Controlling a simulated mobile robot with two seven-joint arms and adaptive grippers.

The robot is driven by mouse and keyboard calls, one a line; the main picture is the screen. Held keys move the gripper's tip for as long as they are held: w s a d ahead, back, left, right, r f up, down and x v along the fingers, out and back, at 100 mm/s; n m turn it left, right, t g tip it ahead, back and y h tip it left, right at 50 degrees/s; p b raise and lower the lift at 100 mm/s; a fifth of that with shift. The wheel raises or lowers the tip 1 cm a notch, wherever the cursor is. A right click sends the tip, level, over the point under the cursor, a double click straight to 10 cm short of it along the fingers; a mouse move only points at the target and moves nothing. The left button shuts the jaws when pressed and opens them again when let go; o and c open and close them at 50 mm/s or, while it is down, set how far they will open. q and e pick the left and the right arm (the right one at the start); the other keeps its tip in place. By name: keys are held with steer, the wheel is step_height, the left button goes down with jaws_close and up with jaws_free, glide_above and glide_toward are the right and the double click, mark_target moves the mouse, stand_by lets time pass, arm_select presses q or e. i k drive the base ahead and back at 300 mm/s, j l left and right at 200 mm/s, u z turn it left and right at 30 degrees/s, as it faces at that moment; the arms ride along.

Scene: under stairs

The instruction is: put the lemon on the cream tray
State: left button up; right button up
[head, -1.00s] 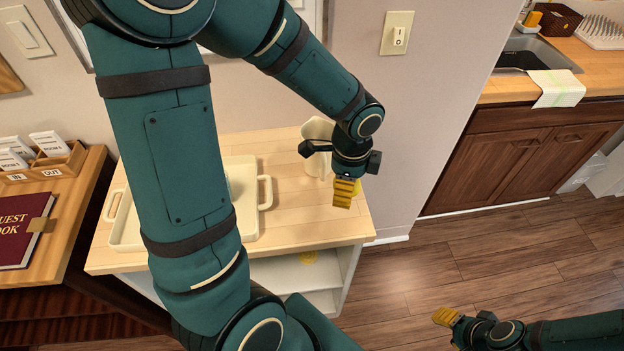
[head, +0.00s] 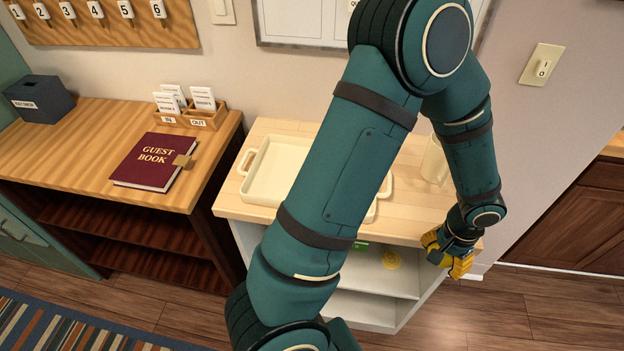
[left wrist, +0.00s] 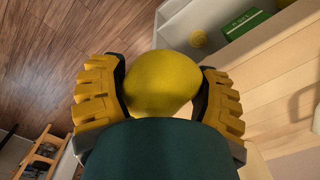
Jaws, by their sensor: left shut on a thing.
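My left gripper (head: 447,256) is by the right front corner of the light wood cabinet top. In the left wrist view it is shut on the yellow lemon (left wrist: 160,82), which sits between its two yellow fingers. In the head view I cannot make out the lemon apart from the fingers. The cream tray (head: 257,184) lies on the cabinet top, left of the gripper and apart from it. My left arm crosses in front of the tray and hides part of it. My right gripper is not in view.
A cream pitcher (head: 434,162) stands at the back right of the cabinet top (head: 408,215). A yellow round thing (head: 392,259) and a green box (left wrist: 246,22) are on the shelf below. A guest book (head: 154,162) and card holder (head: 200,115) are on the left desk.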

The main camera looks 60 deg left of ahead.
mark_target(286, 174)
steer(key=k+j+z, duration=0.2)
steer(key=k+j, duration=0.3)
steer(key=k+j+z, duration=0.2)
steer(key=k+j, duration=0.25)
steer(key=k, duration=0.25)
